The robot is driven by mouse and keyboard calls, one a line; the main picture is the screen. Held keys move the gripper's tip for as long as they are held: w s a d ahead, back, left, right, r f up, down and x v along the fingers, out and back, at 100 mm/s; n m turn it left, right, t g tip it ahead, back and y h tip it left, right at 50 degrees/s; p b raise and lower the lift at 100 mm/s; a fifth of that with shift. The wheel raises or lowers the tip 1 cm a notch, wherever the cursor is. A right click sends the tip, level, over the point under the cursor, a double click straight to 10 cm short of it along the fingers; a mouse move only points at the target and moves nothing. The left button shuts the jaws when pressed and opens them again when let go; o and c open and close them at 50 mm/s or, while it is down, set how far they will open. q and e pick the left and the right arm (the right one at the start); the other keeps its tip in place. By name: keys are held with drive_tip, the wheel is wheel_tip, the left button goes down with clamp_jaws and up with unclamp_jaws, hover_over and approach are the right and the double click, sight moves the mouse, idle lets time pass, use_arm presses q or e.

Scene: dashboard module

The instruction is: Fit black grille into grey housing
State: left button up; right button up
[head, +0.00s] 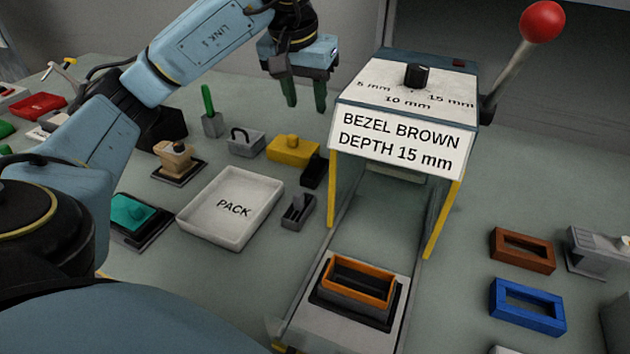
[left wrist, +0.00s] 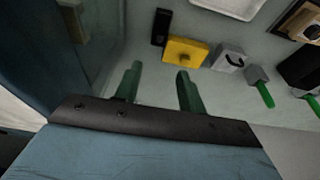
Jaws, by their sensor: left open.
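A housing (head: 352,293) with dark grey walls and an orange rim sits in a black nest on the white plate under the press. Its inside looks dark, and I cannot tell whether a grille is in it. No part is clearly recognisable as the black grille. A small black block (head: 313,171) lies beside the yellow block, and it also shows in the left wrist view (left wrist: 161,27). My left gripper (head: 306,106) is open and empty, raised above the back of the table, far from the housing. Its green fingers (left wrist: 160,71) are apart in the left wrist view. My right gripper is not in view.
The press (head: 405,85) has yellow posts, a red-knobbed lever (head: 541,22) and a "BEZEL BROWN, DEPTH 15 mm" sign. A white PACK tray (head: 215,240), dark slotted holder (head: 298,210) and yellow block (head: 293,149) stand left. Brown (head: 522,250) and blue (head: 528,306) frames lie right.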

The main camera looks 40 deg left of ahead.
use_arm(q)
drive_tip(key=b, duration=0.2)
approach(315, 156)
drive_tip(key=f, duration=0.2)
drive_tip(key=b+x, duration=0.1)
drive_tip(key=x, duration=0.4)
drive_tip(key=shift+w+a+r, duration=0.1)
drive_tip(key=shift+w, duration=0.1)
drive_tip(key=shift+w+f, duration=0.2)
drive_tip(key=shift+f, duration=0.3)
clamp_jaws()
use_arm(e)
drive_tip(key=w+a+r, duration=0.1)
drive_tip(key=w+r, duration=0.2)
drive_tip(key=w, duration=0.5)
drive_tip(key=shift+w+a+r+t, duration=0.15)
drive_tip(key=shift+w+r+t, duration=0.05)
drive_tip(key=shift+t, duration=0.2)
use_arm(q)
drive_tip(key=shift+a, duration=0.1)
